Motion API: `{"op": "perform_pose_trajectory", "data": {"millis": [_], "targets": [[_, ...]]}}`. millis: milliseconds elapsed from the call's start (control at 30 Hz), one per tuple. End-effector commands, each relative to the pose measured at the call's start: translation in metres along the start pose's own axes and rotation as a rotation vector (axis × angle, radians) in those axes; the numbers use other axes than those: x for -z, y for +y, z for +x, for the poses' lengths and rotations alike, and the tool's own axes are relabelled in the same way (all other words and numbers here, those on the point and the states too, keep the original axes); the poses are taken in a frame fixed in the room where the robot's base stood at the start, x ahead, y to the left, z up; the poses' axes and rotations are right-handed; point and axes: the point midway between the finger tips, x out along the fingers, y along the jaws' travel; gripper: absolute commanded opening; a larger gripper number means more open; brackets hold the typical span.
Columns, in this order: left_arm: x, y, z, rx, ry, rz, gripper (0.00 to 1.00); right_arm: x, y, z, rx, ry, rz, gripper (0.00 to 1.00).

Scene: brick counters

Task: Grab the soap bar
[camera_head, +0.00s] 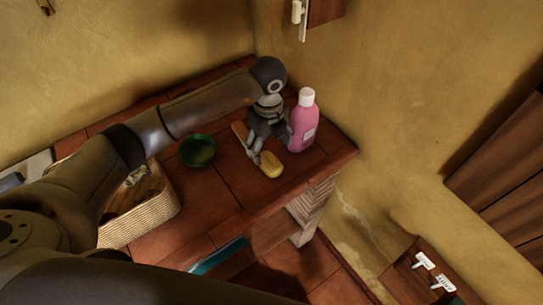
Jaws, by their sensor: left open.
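The yellow soap bar (271,165) lies on the reddish-brown tiled counter (225,180), near its right end. My left gripper (262,157) is open and points down right at the soap bar, with its fingers at the bar's left and upper side. I cannot tell whether a finger touches it. The upper part of the bar is partly covered by the gripper. My right gripper is not in view.
A pink bottle (302,128) with a white cap stands close to the right of my left gripper. A green bowl (197,151) sits to the left. A wicker basket (160,205) stands farther left. The counter's front edge is just below the soap.

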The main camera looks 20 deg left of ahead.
Motion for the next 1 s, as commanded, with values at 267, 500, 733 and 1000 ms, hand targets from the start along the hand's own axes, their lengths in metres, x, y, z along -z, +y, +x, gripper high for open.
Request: {"op": "perform_pose_trajectory", "data": {"millis": [267, 500, 733, 1000], "targets": [[0.0, -0.001, 0.028, 0.0, 0.001, 0.001, 0.75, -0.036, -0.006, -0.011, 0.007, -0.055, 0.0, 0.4], [-0.003, -0.005, 0.054, -0.003, 0.003, -0.002, 0.75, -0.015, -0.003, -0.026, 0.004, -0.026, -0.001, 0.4], [-0.004, -0.005, 0.079, 0.0, 0.001, 0.0, 0.75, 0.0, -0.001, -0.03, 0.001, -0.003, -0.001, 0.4], [-0.004, -0.006, 0.081, 0.002, 0.001, 0.001, 0.69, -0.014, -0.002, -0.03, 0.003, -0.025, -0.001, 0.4]]}}
